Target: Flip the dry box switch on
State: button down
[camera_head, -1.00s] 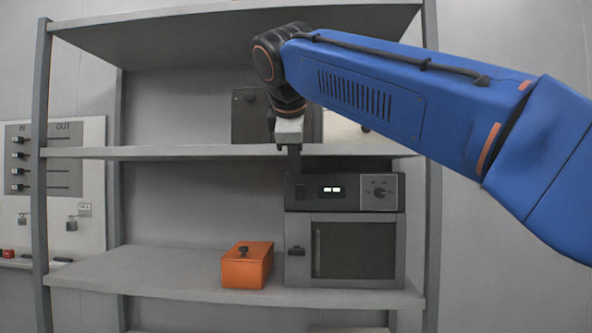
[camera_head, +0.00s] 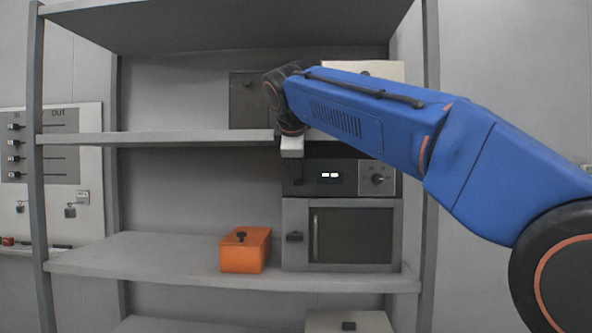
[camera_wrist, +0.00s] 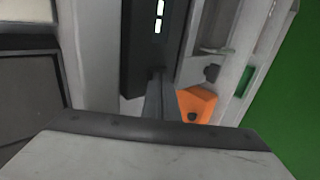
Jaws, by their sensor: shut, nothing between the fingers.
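The dry box (camera_head: 355,204) stands on the middle shelf, with a dark control panel (camera_head: 345,187) above a windowed door. In the wrist view the shut fingers (camera_wrist: 157,100) reach to the end of the dark panel (camera_wrist: 138,50), with the lit display beyond. I cannot tell whether they touch it.
An orange box (camera_head: 240,255) with a dark knob sits just left of the dry box. A wall panel (camera_head: 90,150) with sliders and padlocks is at the left. The shelf's left part is clear.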

jog(key=shift+w+r, duration=0.1)
jog(key=shift+w, duration=0.05)
jog(key=shift+w+r, duration=0.1)
jog(key=shift+w, duration=0.1)
dwell(0.3)
jog(key=shift+r, duration=0.15)
jog(key=shift+r, duration=0.65)
jog(key=shift+s, duration=0.15)
